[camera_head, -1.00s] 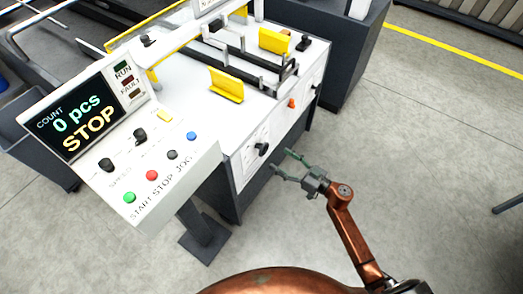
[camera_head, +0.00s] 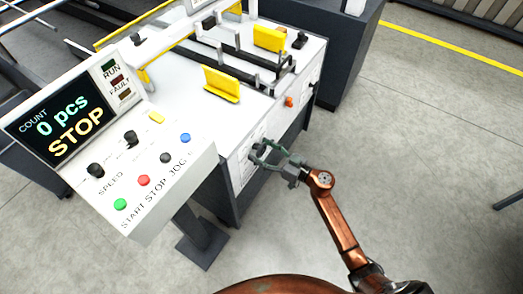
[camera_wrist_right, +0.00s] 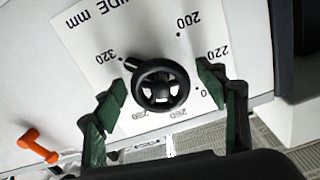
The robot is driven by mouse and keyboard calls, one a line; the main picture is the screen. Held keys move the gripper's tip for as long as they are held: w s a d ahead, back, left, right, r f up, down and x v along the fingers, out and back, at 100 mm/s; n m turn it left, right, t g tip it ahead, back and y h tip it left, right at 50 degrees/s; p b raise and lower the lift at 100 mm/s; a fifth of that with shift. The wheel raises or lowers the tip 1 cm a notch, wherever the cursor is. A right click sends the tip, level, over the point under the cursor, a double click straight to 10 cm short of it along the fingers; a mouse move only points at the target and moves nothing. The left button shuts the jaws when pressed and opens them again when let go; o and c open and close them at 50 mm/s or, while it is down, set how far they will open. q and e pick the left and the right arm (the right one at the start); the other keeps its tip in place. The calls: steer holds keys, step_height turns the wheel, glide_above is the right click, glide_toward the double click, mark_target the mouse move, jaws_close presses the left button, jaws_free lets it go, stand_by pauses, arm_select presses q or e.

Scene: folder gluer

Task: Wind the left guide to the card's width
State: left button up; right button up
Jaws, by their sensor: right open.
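The black handwheel (camera_wrist_right: 160,84) stands on a white dial plate (camera_wrist_right: 92,42) marked in mm, and a small pointer at its rim is by the 320 mark. My right gripper (camera_head: 260,152) is at the machine's front panel, hiding the handwheel in the head view. In the right wrist view its green fingers (camera_wrist_right: 160,82) are open, one on each side of the wheel; contact is not visible. A yellow guide (camera_head: 222,85) stands on the white machine top at the left, a second yellow guide (camera_head: 269,39) farther back. My left gripper is out of view.
The control panel (camera_head: 165,185) at the left has several buttons and a screen (camera_head: 62,118) reading 0 pcs, STOP. An orange handle (camera_head: 289,101) sits on the front panel right of my gripper; it also shows in the wrist view (camera_wrist_right: 38,146).

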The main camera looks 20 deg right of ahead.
steer(key=shift+c, duration=0.4)
steer(key=c, duration=1.1)
steer(key=shift+n, duration=0.4)
